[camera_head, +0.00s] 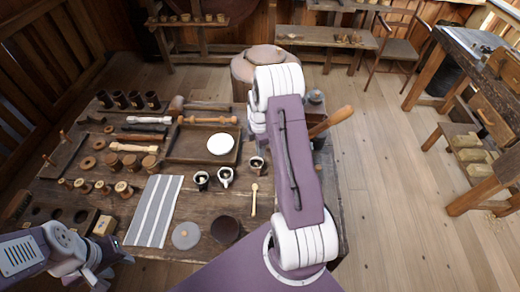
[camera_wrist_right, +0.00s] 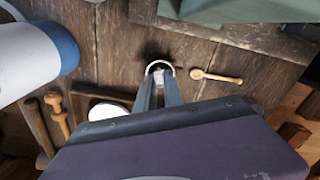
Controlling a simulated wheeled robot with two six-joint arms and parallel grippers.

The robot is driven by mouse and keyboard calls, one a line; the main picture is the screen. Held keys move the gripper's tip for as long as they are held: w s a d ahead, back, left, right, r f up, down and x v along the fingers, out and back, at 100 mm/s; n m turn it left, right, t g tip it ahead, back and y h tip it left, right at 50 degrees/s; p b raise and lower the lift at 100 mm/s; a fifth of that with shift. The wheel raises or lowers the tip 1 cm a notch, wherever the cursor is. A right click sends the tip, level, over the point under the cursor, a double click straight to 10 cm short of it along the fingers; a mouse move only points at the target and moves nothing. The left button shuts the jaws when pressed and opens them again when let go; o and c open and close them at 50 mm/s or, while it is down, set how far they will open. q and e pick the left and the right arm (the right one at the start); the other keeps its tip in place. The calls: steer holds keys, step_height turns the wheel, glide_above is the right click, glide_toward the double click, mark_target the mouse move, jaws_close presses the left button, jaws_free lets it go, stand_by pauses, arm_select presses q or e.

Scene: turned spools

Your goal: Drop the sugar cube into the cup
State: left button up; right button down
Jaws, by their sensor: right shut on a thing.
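My right gripper (camera_wrist_right: 158,88) is shut on a small whitish sugar cube (camera_wrist_right: 158,73), seen between its fingertips in the right wrist view. The tips line up with the round pale rim of a cup (camera_wrist_right: 161,63); their height above it is hard to judge. This looks like the cup (camera_head: 257,164) beside my right arm in the head view, where the right gripper itself is hidden behind my arm. Two more small cups, one dark (camera_head: 201,180) and one pale (camera_head: 226,178), stand to its left. My left gripper (camera_head: 108,277) is low at left, its jaws unclear.
A wooden spoon (camera_head: 254,200) lies near the cups. A tray (camera_head: 180,158) with a white disc (camera_head: 220,144) is behind them. A striped cloth (camera_head: 155,212), a grey disc (camera_head: 186,236) and a dark round piece (camera_head: 225,230) lie in front. Turned wooden pieces crowd the table's left.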

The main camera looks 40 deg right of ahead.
steer(key=c, duration=1.4)
jaws_free()
steer(key=shift+r, duration=0.1)
step_height(320, 180, up, 9)
steer(key=shift+b, duration=0.3)
